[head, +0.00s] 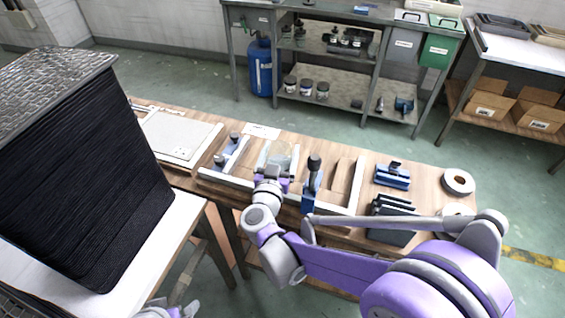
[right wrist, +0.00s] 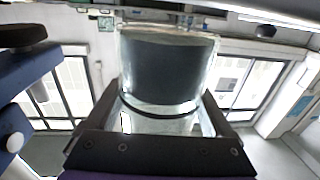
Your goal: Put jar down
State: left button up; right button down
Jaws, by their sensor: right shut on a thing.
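The jar (head: 279,154) is clear glass and sits at the end of my right gripper (head: 271,175), above the wooden workbench. In the right wrist view the jar (right wrist: 168,70) fills the middle, with a dark mass in or behind its glass. The two dark fingers of my right gripper (right wrist: 165,118) are shut on its sides. Whether the jar's base touches the bench cannot be told.
The workbench holds a white-edged tray frame (head: 237,182), a dark-knobbed blue tool (head: 313,172), blue blocks (head: 392,177), a tape roll (head: 458,181) and a pale panel (head: 180,138). A tall black stack (head: 90,190) stands at left. A shelf (head: 330,88) is behind.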

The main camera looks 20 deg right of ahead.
jog(key=shift+f+b, duration=0.4)
jog(key=shift+f, duration=1.55)
jog(key=shift+f, duration=0.1)
jog(key=shift+c, duration=0.8)
grip_release()
jog(key=shift+f, duration=0.1)
jog(key=shift+o, duration=0.8)
